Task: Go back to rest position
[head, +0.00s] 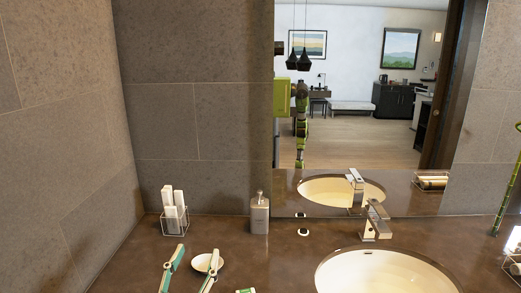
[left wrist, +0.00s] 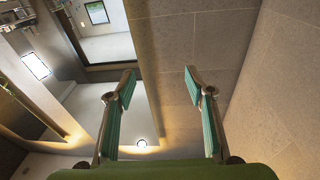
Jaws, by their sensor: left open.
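My left gripper (head: 191,262) is at the bottom of the head view, over the front of the brown vanity counter (head: 120,265). Its two teal-padded fingers are spread apart with nothing between them. A small round white dish (head: 207,263) shows behind the right finger and is partly covered by it. In the left wrist view the open left gripper (left wrist: 160,82) has only the wall and mirror area beyond its fingers. My right gripper is not in view.
A wire holder with white items (head: 174,220) and a soap dispenser (head: 259,214) stand near the back wall. A sink (head: 385,272) with a faucet (head: 376,222) is at right. A large mirror (head: 350,130) stands behind. A green bamboo stalk (head: 508,183) is at far right.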

